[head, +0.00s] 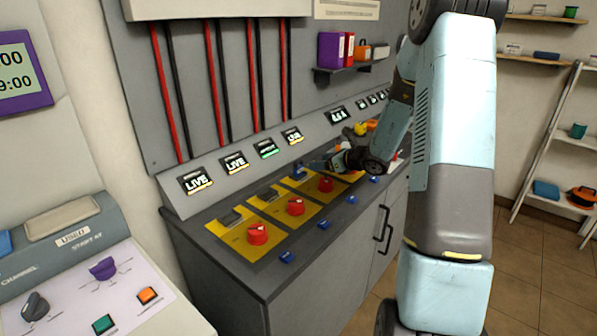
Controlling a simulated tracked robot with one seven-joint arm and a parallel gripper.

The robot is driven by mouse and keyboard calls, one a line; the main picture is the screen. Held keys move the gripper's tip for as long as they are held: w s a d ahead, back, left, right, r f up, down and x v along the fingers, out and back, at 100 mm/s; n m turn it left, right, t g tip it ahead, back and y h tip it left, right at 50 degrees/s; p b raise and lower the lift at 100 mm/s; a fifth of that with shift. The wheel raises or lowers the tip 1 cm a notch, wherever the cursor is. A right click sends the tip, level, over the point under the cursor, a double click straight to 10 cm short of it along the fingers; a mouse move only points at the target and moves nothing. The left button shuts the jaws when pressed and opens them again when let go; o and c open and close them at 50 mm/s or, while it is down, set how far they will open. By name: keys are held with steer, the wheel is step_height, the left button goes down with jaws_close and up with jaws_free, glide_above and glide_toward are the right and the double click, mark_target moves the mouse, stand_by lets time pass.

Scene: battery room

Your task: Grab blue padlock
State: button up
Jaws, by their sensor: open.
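A small dark blue object, which looks like the blue padlock (299,171), stands on the grey bench (225,271) by the back end of a yellow plate. My gripper (312,167) reaches in from the right, low over the bench, with its fingers pointing left toward it. The gripper is open. The fingers look close to the padlock, but I cannot tell whether they touch it. My wrist and forearm hide part of the bench behind and to the right.
Yellow plates with red rotary knobs (257,233) line the bench top. Several small blue pieces (287,257) sit along its front edge. Displays reading LIVE (196,181) stand on the sloped panel behind. A console (95,275) is at the lower left, shelves at the right.

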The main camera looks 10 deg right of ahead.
mark_target(301, 162)
steer(key=x, duration=0.7)
steer(key=shift+w+a, duration=0.15)
steer(key=shift+w, duration=0.05)
steer(key=shift+a+x, duration=0.25)
steer(key=shift+x, duration=2.5)
steer(key=shift+r, duration=0.2)
steer(key=c, duration=1.1)
